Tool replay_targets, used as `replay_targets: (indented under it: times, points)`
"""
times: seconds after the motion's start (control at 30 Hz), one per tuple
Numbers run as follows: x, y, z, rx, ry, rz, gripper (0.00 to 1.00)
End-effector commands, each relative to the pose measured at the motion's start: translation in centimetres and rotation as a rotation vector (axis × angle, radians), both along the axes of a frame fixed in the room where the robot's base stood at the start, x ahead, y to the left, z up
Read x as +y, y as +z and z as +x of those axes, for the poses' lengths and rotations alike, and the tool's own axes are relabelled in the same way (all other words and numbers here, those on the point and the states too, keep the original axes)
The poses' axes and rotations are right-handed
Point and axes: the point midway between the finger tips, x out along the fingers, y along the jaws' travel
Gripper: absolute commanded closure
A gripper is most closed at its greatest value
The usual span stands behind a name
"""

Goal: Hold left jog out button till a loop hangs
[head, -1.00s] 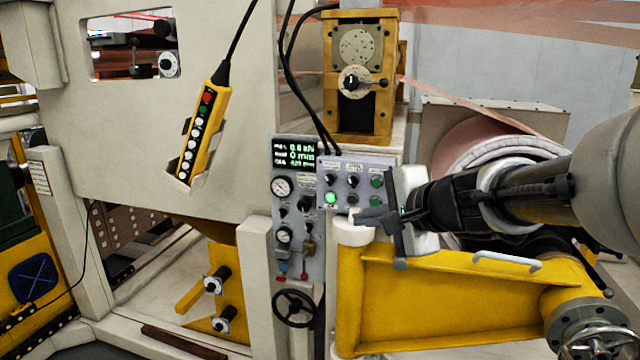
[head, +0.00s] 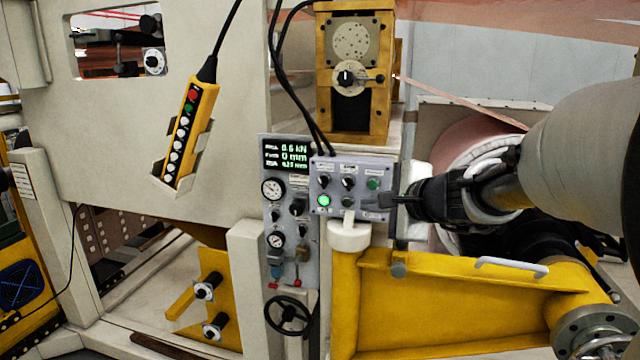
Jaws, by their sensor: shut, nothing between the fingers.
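The small grey button box (head: 340,163) sits in front of the gauge panel. It has black knobs, a lit green button (head: 323,200) at lower left and a darker green button (head: 373,184) at upper right. I cannot read its labels, so I cannot tell which button is the left jog out. My gripper (head: 366,203) is shut and empty, its tips at the box's lower right, covering part of it. I cannot tell whether they touch. A thin copper foil strip (head: 462,102) slopes down, fairly straight, from the yellow roller unit (head: 352,110) to the copper roll (head: 470,140).
A display (head: 287,153) reads about 0.6 kN and 0 mm. A yellow pendant (head: 190,130) hangs at left. A yellow beam (head: 440,310) with a white post cap (head: 349,236) lies just below my gripper. Black cables (head: 292,90) run down to the box.

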Motion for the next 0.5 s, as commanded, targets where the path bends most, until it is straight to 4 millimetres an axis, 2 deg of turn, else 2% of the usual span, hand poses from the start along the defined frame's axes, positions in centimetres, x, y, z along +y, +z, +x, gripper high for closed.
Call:
replay_targets:
  times: [0.3,0.5]
  points:
    - [-1.4,0.2,4.4,0.001,0.000,0.001,1.00]
    - [-2.0,0.0,6.3,-0.001,0.000,0.000,1.00]
